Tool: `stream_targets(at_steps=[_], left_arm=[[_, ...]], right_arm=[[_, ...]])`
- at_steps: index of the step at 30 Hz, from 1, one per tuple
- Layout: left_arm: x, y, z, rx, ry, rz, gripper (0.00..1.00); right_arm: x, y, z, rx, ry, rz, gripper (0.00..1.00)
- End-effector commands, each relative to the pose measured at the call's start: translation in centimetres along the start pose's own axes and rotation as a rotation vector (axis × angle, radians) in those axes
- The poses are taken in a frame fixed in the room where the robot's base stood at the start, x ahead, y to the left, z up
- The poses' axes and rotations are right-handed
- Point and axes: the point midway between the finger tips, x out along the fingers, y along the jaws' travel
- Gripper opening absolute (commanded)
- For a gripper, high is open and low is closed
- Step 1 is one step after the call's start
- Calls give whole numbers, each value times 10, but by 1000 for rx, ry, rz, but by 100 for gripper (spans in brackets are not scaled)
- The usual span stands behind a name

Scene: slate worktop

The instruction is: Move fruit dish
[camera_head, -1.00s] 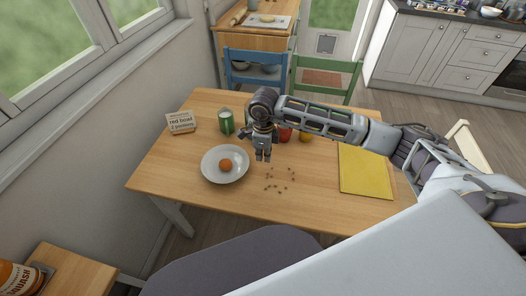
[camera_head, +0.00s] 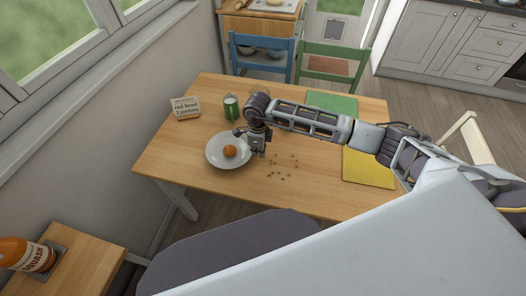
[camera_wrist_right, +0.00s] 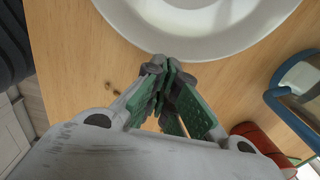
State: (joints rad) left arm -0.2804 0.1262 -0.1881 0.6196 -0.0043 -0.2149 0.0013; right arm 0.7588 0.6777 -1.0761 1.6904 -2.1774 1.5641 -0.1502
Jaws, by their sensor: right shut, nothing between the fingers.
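The fruit dish (camera_head: 216,160) is a white round plate with one orange (camera_head: 230,151) on it, at the left half of the wooden table. Its rim (camera_wrist_right: 225,45) fills the top of the right wrist view, where the orange is out of frame. My right gripper (camera_head: 258,153) points down at the dish's right edge. In the right wrist view its fingertips (camera_wrist_right: 162,64) are together and empty, overlapping the rim in the picture; I cannot tell whether they touch it. My left gripper is not in view.
A green cup (camera_head: 231,107) and a small sign (camera_head: 185,107) stand behind the dish. Crumbs (camera_head: 283,166) lie to its right. A yellow mat (camera_head: 367,168) and a green mat (camera_head: 333,102) lie farther right. A blue-handled glass (camera_wrist_right: 302,78) and a red object (camera_wrist_right: 250,131) show near my gripper.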

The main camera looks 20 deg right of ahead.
Motion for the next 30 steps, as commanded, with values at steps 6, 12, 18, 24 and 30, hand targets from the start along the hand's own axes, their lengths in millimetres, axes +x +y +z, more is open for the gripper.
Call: stream_targets(at_steps=[6, 12, 18, 24, 30], left_arm=[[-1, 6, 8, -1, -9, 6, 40], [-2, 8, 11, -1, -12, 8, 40], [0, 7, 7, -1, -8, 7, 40], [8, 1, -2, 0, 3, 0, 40], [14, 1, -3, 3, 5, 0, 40]], right_arm=[[0, 0, 5, 0, 1, 0, 0], [0, 0, 5, 0, 1, 0, 0], [0, 0, 6, 0, 1, 0, 0], [2, 0, 16, -2, 0, 0, 0], [1, 0, 26, -1, 0, 0, 0]])
